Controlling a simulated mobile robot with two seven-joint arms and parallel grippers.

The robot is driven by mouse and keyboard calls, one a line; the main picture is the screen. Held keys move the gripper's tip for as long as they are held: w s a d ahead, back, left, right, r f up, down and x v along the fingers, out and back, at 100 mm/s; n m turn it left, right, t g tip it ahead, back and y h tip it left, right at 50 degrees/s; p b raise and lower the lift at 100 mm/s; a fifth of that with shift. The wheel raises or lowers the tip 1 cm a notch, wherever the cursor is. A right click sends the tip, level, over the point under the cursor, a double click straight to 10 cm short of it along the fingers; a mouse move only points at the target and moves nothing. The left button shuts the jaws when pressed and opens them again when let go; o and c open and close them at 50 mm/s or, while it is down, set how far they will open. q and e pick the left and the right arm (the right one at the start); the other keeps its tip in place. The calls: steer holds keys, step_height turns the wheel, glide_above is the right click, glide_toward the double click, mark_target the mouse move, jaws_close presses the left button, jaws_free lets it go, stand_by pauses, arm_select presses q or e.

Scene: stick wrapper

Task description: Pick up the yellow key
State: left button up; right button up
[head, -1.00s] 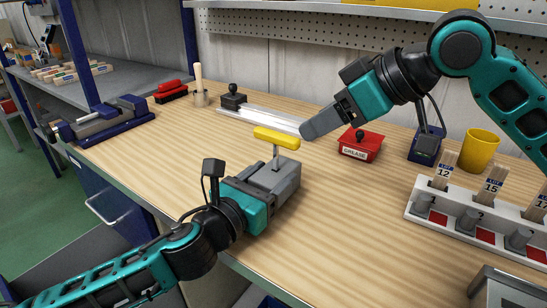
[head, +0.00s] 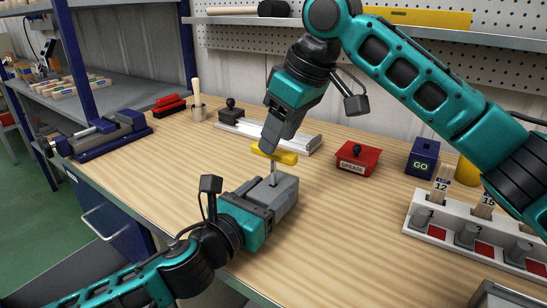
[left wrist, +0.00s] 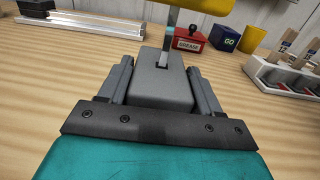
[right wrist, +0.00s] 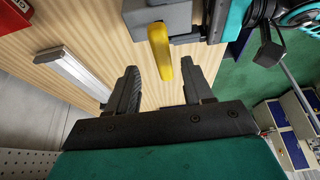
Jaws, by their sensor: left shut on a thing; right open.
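The yellow key (head: 287,158) is a yellow crossbar on a metal shank, standing upright in a slot of a grey block (head: 284,192). My left gripper (head: 268,192) is shut on the grey block near the table's front; the left wrist view shows its fingers on both sides of the block (left wrist: 160,88). My right gripper (head: 268,148) points down at the key's left end from behind. In the right wrist view the key (right wrist: 160,50) lies ahead, between the lines of the open fingers (right wrist: 155,85). In the head view the right fingers partly hide the crossbar.
A white rail (head: 300,140), a red grease box (head: 358,160) and a blue GO box (head: 423,157) stand behind. A white rack (head: 425,225) with sticks is at the right, a blue vise (head: 105,135) at the left. The wooden tabletop (head: 345,215) between is clear.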

mark_target(270, 159)
steer(key=shift+s+x, duration=0.15)
steer(key=shift+x, duration=1.35)
steer(key=shift+s+x, duration=0.15)
steer(key=shift+x, duration=1.4)
steer(key=shift+c, duration=0.5)
jaws_close()
